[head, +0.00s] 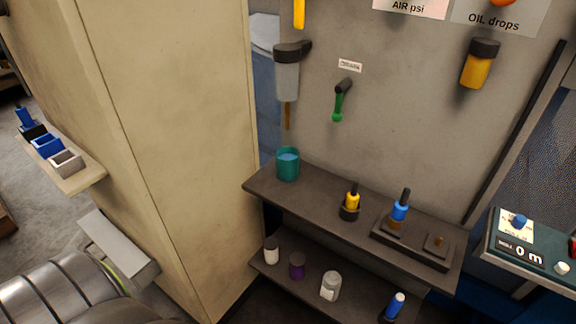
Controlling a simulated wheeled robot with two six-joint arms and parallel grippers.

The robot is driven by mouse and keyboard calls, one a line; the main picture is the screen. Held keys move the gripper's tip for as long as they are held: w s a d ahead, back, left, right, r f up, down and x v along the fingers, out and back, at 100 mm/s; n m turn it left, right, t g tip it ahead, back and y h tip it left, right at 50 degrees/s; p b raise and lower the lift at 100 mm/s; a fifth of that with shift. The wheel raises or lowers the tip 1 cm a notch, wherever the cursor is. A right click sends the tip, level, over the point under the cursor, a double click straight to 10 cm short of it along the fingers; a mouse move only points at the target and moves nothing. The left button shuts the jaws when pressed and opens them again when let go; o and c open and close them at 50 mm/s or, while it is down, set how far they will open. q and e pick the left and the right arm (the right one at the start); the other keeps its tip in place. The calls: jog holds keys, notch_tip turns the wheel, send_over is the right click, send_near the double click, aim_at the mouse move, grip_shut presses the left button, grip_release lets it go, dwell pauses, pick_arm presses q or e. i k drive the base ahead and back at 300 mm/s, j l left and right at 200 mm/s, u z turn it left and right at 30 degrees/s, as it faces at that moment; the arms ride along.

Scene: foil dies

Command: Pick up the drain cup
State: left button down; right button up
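The drain cup looks to be the teal cup (288,170), standing upright at the left end of the upper dark shelf (322,198). Its inside shows a light blue surface. A thin brown tube (288,116) hangs above it from a grey bowl with a dark cap (287,76) on the wall panel; the tube's end looks apart from the cup. Neither of my grippers shows in the head view.
Several small containers sit on the lower shelf (308,285). A green-handled lever (339,104) sticks out above. A beige cabinet (180,130) is close on the left.

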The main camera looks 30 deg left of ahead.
aim_at(287, 157)
jog(key=i+l+u, duration=0.1)
jog(key=l+u, duration=1)
